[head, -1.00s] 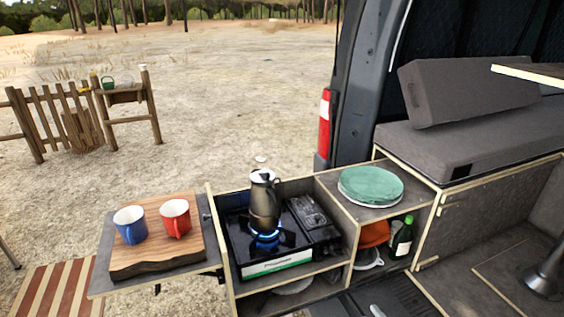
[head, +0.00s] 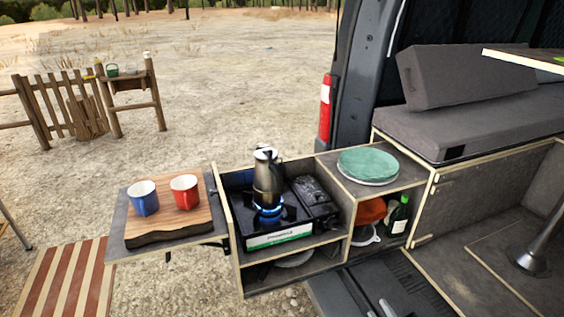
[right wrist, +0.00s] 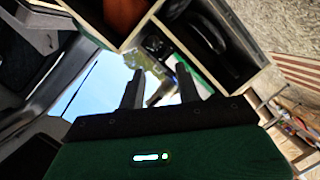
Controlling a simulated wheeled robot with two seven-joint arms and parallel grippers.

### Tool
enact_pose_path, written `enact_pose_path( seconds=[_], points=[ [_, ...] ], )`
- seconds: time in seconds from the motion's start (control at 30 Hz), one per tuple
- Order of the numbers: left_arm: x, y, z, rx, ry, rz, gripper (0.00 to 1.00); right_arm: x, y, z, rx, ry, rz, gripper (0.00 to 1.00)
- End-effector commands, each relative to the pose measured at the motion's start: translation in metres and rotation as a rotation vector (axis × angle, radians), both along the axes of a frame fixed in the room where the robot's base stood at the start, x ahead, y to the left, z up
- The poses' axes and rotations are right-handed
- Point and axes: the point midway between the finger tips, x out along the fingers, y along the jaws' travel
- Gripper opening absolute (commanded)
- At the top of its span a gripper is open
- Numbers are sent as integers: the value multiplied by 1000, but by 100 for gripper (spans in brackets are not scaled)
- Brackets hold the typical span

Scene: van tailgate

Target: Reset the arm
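My right gripper (right wrist: 160,82) shows in the right wrist view with its two dark fingers apart, and I see nothing held between them. Behind the fingers are the wooden-edged cabinet compartments (right wrist: 150,22), seen at a steep tilt. In the head view I cannot clearly make out the right gripper; the bottom edge of the picture cuts off that area. My left gripper is in neither view.
A metal pot (head: 267,178) stands over a lit blue flame on the stove (head: 248,228). Blue (head: 143,200) and red (head: 185,192) mugs stand on a wooden board (head: 150,233). Plates (head: 367,166) sit on the cabinet top; a green bottle (head: 399,216) stands below.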

Motion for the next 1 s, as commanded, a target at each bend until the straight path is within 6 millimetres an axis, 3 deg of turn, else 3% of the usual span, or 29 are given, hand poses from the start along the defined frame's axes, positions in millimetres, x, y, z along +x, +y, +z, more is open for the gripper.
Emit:
enact_pose_path(
  seconds=[0.27,0.7,1.0],
  points=[
    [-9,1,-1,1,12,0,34,-41,-6,-4,190,270,-218,34],
    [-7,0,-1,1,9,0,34,-163,9,-3,475,815,-535,34],
    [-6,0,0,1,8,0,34,-218,22,10,543,1027,-625,34]
  ],
)
